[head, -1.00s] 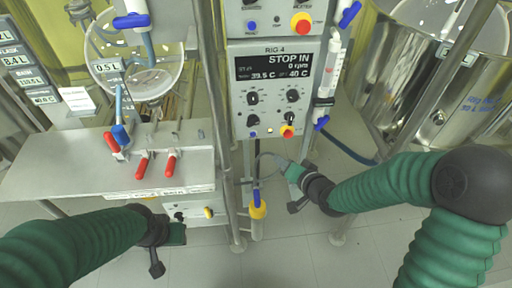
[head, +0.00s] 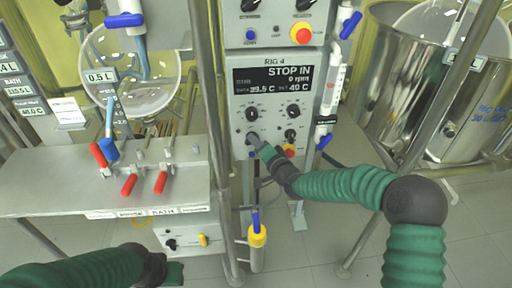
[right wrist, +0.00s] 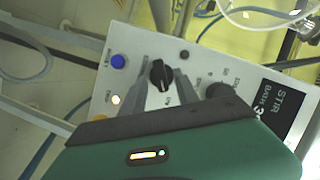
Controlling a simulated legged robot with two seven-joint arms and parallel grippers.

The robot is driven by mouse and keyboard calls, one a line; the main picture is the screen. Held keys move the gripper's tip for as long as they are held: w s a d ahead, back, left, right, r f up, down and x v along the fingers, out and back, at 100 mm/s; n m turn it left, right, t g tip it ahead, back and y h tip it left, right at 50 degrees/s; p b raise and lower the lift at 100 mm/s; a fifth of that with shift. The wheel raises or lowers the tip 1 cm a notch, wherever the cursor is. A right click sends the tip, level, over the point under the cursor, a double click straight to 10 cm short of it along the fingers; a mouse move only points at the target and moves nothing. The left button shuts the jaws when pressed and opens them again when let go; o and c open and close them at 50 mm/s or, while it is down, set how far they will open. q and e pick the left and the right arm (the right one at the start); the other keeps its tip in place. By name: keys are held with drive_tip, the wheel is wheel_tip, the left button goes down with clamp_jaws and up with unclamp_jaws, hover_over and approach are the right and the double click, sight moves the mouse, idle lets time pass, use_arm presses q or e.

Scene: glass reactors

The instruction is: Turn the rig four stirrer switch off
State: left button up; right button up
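The rig 4 control box (head: 238,85) stands at the centre of the head view. My right gripper (head: 254,141) is at the lower left knob. In the right wrist view the gripper's fingers (right wrist: 162,90) are apart, with a black knob (right wrist: 161,73) between and just beyond their tips; contact is unclear. My left gripper (head: 172,273) is low, its fingers mostly hidden.
A steel bench (head: 60,190) with red-handled clamps (head: 130,184) stands left, under a glass vessel (head: 130,75). A metal post (head: 222,150) runs beside the box. A yellow-topped tube (head: 257,236) stands below it. A large steel vessel (head: 400,100) is at right.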

drive_tip(key=shift+w+a, duration=0.2)
drive_tip(key=shift+w, duration=0.2)
clamp_jaws()
